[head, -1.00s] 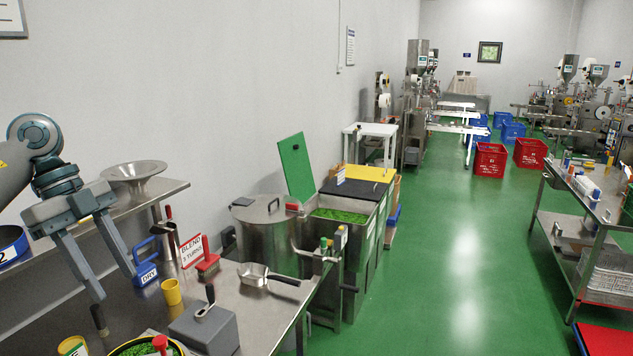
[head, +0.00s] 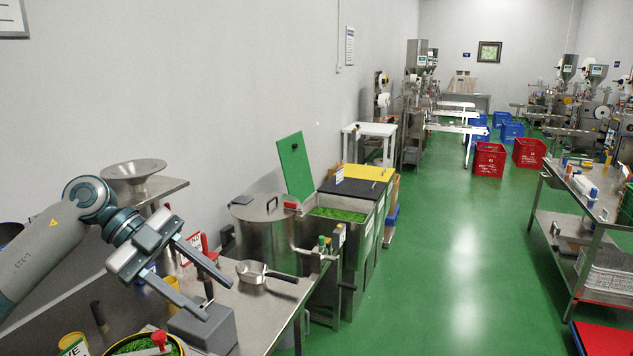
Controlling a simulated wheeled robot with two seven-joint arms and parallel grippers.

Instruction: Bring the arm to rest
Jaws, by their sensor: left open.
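My left gripper (head: 205,292) hangs over the steel bench (head: 262,303) at the left, its two fingers spread apart with nothing between them. It points right and down, in front of the grey block (head: 207,328) and the yellow cup (head: 172,288), which it partly hides. My left arm (head: 48,248) comes in from the left edge. Whether the fingers touch anything on the bench I cannot tell. My right gripper is not in view.
A metal scoop (head: 255,272) and a green-filled tub (head: 143,347) are on the bench. A lidded steel pot (head: 262,228) and a bin with a raised green lid (head: 296,166) stand beyond.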

